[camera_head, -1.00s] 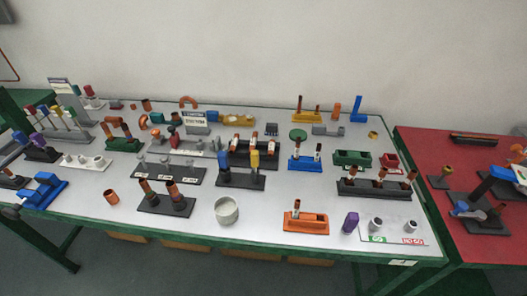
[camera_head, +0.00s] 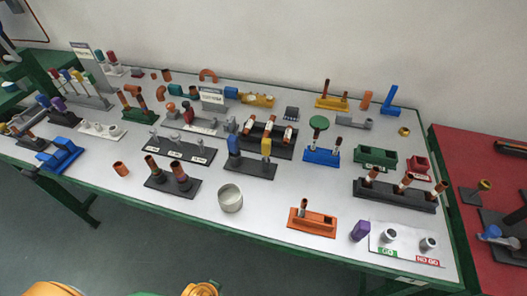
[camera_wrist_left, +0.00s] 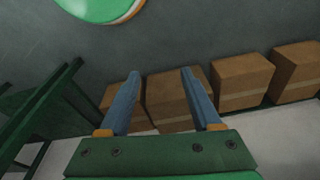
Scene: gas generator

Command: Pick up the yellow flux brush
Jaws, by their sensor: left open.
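A stand with several thin upright brushes with coloured tops (camera_head: 92,101) is on the left end of the grey table in the head view. A small yellow top (camera_head: 76,75) in that row looks like the yellow flux brush, but it is small and hard to make out. In the left wrist view my left gripper (camera_wrist_left: 158,75) is open and empty. Its two blue-grey fingers are apart above the floor, away from the brush stand. The brush does not show in the wrist view. My right gripper is in neither view.
The grey table (camera_head: 120,190) is crowded with fixtures, among them a blue clamp (camera_head: 62,155) and a white stand (camera_head: 103,131). Its left front edge has some bare room. Cardboard boxes (camera_wrist_left: 242,82) lie below in the wrist view. A red table (camera_head: 455,160) stands at the right.

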